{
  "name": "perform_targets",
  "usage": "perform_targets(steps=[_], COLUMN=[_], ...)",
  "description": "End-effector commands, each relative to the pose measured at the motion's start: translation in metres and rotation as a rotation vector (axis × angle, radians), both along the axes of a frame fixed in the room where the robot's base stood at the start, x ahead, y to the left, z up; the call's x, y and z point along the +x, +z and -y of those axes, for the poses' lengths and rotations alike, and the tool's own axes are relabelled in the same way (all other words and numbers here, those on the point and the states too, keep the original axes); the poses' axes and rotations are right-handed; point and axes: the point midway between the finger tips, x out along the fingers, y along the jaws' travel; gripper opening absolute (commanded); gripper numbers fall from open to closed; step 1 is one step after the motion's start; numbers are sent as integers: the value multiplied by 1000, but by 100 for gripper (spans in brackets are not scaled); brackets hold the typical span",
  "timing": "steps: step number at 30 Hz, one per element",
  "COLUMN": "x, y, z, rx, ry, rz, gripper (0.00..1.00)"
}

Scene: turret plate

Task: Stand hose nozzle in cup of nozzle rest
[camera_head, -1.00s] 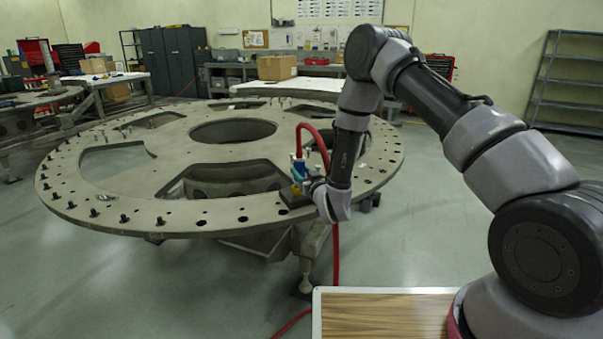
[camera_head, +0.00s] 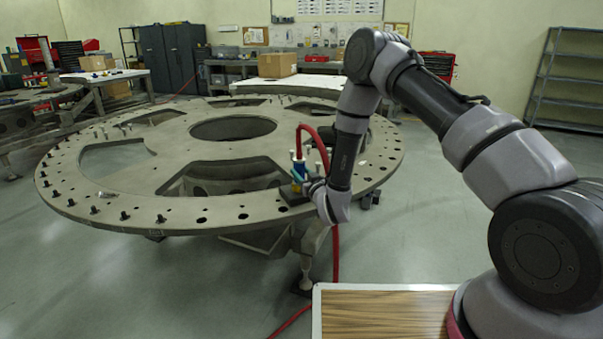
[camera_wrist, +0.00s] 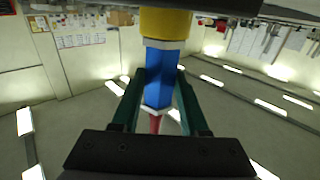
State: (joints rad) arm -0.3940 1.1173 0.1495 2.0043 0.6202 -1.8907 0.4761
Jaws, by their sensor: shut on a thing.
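The hose nozzle (camera_head: 299,169) is blue and stands about upright at the near right rim of the turret plate, its red hose rising from the top. My gripper (camera_head: 303,184) is at its side, low over the rim. In the wrist view, my gripper's green fingers (camera_wrist: 160,85) are shut on the nozzle's blue body (camera_wrist: 164,70), with a yellow part at the top edge and red hose between the fingers. The nozzle rest shows as a dark block (camera_head: 292,195) on the rim with pale posts around the nozzle. The cup and the nozzle's tip are hidden, so seating cannot be told.
The large round plate (camera_head: 150,207) has cutouts, and several dark bolts line its left rim. The red hose (camera_head: 336,255) loops over and hangs down to the floor. A wood-topped surface (camera_head: 380,315) lies at the front. Floor at the left front is clear.

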Motion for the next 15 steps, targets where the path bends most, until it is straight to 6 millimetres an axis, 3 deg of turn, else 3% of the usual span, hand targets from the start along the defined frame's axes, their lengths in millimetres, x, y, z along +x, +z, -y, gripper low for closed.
perform_targets(steps=[11,12,14,15], x=[0,0,0,0], y=[-3,-3,-3,-3], z=[0,0,0,0], rx=[0,0,0,0], ry=[0,0,0,0], rz=[-1,-1,-1,-1], gripper=[0,59,79,79])
